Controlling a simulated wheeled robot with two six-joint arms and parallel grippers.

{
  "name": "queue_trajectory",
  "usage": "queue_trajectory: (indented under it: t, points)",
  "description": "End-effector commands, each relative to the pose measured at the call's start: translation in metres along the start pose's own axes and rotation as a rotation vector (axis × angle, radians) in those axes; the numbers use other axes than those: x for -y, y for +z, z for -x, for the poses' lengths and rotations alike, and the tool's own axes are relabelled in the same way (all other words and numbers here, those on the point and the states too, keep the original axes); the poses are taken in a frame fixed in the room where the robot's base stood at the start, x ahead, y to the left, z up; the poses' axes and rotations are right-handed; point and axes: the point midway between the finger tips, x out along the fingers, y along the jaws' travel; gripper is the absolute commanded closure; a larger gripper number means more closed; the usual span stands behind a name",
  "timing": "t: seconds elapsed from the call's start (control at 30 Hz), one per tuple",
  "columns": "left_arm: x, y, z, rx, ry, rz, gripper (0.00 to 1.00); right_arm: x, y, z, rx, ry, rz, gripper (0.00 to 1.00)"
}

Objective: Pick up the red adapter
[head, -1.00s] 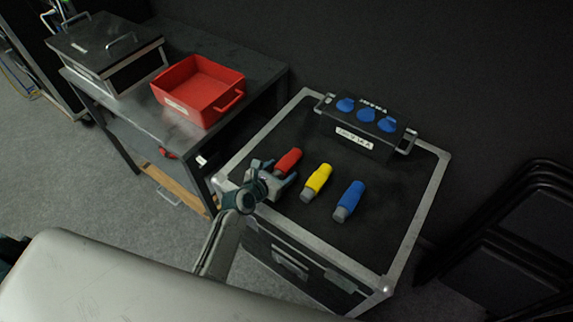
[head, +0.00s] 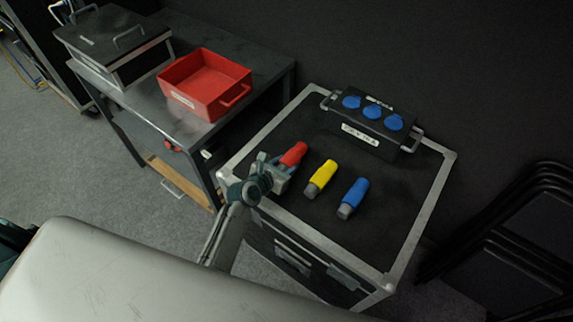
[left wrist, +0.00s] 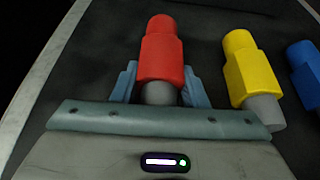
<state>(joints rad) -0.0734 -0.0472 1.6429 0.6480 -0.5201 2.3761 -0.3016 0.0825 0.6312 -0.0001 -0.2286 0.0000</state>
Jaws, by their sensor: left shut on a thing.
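The red adapter (head: 293,154) lies at the left of a row on the black case top (head: 273,229). My left gripper (head: 280,166) reaches it from the front left and is shut on it. In the left wrist view the red adapter (left wrist: 162,52) points away from me, its grey end between the two fingers (left wrist: 160,88). Whether it is lifted off the case top I cannot tell. My right gripper is not in view.
A yellow adapter (head: 320,178) and a blue adapter (head: 353,197) lie to the right of the red one. A black box with blue sockets (head: 371,125) stands at the case's back. A red bin (head: 207,85) and a lidded black box (head: 115,50) stand on the side table (head: 262,72).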

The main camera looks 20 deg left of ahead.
Motion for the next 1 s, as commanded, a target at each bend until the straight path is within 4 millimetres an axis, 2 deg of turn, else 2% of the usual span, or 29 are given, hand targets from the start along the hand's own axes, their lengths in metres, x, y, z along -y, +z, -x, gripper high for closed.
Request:
queue_trajectory:
  t: [0.23,0.3,0.7,1.0]
  points:
    - [-0.002,0.028,0.013,0.003,0.002,-0.003,0.89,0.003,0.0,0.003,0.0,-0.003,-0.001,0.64]
    - [-0.011,0.02,0.025,-0.001,0.003,-0.006,0.89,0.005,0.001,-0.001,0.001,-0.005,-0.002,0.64]
    - [-0.065,-0.002,0.102,-0.003,0.0,-0.008,0.89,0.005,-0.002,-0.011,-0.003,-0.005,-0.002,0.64]
    - [-0.087,-0.009,0.132,0.001,0.001,-0.003,0.89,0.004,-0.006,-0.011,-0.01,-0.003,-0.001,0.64]
